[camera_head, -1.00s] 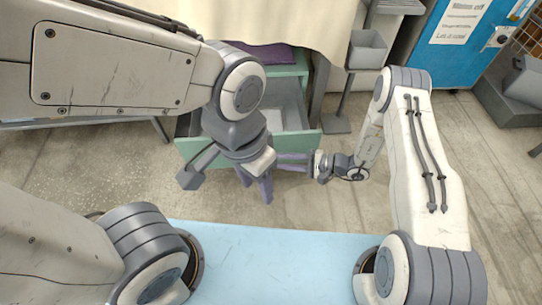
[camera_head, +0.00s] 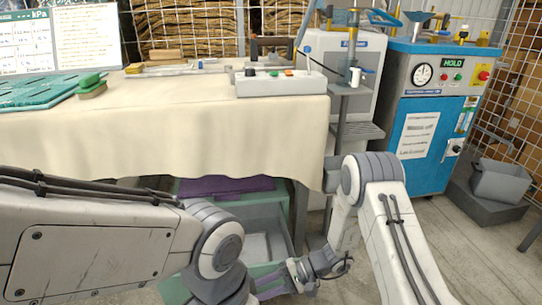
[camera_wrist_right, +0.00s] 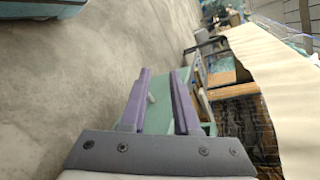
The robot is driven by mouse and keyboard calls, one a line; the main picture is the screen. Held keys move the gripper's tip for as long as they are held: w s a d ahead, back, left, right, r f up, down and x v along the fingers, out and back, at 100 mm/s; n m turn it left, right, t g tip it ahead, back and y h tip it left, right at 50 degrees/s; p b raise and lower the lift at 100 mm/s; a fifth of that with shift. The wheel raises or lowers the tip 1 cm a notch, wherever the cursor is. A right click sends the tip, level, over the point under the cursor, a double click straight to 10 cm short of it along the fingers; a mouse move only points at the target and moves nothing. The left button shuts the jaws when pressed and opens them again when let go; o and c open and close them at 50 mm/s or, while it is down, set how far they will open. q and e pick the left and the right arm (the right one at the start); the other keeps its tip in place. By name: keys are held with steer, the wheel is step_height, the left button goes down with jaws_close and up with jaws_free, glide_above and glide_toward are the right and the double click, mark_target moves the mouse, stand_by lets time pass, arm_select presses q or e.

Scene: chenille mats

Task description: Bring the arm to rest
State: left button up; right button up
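My right arm comes in from the right in the head view. Its gripper (camera_head: 268,286) is low in the picture, with purple fingers pointing left in front of the open drawer. In the right wrist view the two purple fingers (camera_wrist_right: 160,72) stand apart and hold nothing; part of the teal drawer front (camera_wrist_right: 158,118) shows between them. Whether they touch the drawer I cannot tell. My left arm (camera_head: 215,245) reaches in from the left and runs out of the bottom edge, so its gripper is hidden below the picture.
A cream-covered table (camera_head: 220,130) stands ahead, with a green brush (camera_head: 91,86), a teal mat (camera_head: 45,90) and a switch box (camera_head: 280,83). Under it a teal drawer unit (camera_head: 285,215) holds purple cloth (camera_head: 225,186). A blue machine (camera_head: 430,110) and grey bin (camera_head: 500,180) stand right.

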steer(key=s+r+n+g+h+p, duration=0.25)
steer(key=s+r+n+h, duration=0.5)
steer(key=s+r, duration=0.65)
steer(key=s+d+r+n+t+h+p, duration=0.2)
steer(key=s+d+r+n+t+h, duration=0.3)
steer(key=d+r, duration=0.35)
step_height(320, 180, up, 39)
steer(key=w+m+p, duration=0.1)
steer(key=p, duration=3.6)
steer(key=shift+f+t, duration=0.15)
steer(key=shift+t, duration=0.3)
steer(key=shift+w, duration=0.1)
